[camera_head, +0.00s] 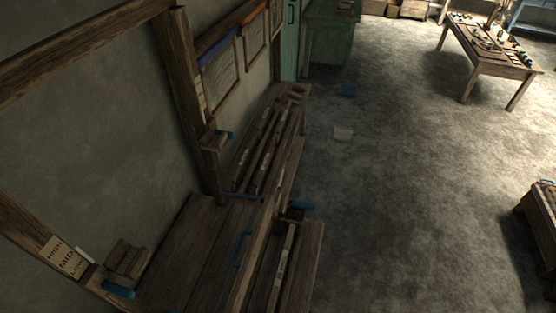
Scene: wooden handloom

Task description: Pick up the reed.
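Several long, narrow wooden bars with pale label marks (266,148) lie side by side on a dark wooden bench (301,143) along the wall. Another long bar with pale labels (282,268) lies in a wooden frame (308,268) nearer to me. The labels are too small to read, so I cannot tell which of these bars is the reed. Neither of my grippers is in the view, and nothing held shows.
A blue handle (240,248) is on the near woodwork. A sign reading HIGH, MID, LOW (66,258) is on the left beam. A tool table (487,57) stands at the upper right, a dark table (543,215) at the right edge. The floor between is mostly clear.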

